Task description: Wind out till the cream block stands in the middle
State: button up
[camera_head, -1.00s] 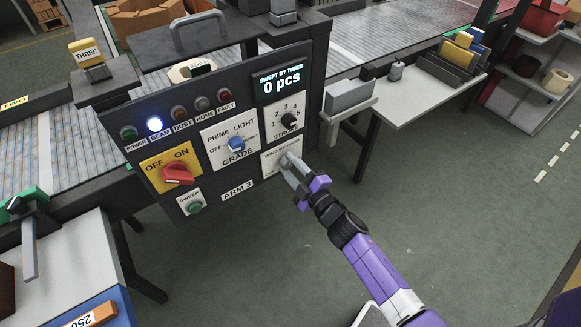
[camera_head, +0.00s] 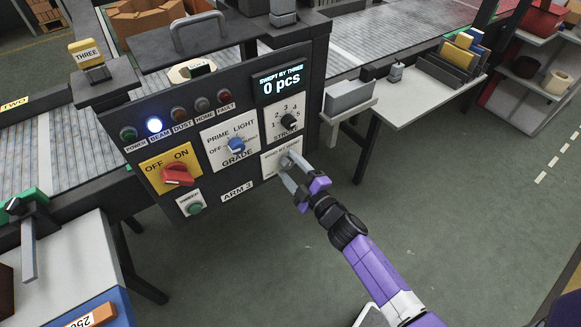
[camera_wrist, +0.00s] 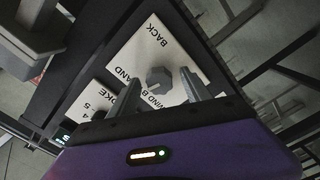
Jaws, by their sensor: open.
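The wind-by-hand knob (camera_wrist: 158,78) is a grey faceted knob on a white plate (camera_wrist: 125,60), with BACK lettered on it in the wrist view. My gripper (camera_head: 288,168) is open in front of this plate, at the lower right of the dark panel. In the wrist view its two fingers (camera_wrist: 160,84) stand on either side of the knob; I cannot tell whether they touch it. A small cream piece (camera_head: 180,73) with a dark part on it sits at the panel's top edge; I cannot tell whether it is the task's cream block.
The panel (camera_head: 238,206) carries a red OFF/ON switch (camera_head: 178,174), a blue grade knob (camera_head: 236,145), a black stroke knob (camera_head: 289,121) and a green sweep button (camera_head: 194,208). Its display (camera_head: 281,81) reads 0 pcs. The BEAM lamp (camera_head: 154,125) is lit. Open floor lies right.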

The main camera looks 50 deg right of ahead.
jog(key=b+v, duration=0.1)
jog(key=v, duration=0.6)
jog(key=shift+s, duration=0.4)
jog(key=shift+a, duration=0.15)
dwell(0.6)
jog(key=s+a+r+m+g+y, duration=0.1)
jog(key=s+a+r+m, duration=0.3)
jog(key=s+a, duration=0.6)
jog(key=s+a+r+m+g+y, duration=0.1)
jog(key=s+a+r+m+y, duration=0.3)
jog(key=s+a+r, duration=0.5)
jog(key=s+a, duration=0.1)
jog(key=s, duration=0.3)
jog(key=shift+s+m+g, duration=0.25)
jog(key=shift+m+g, duration=0.05)
jog(key=shift+m, duration=0.1)
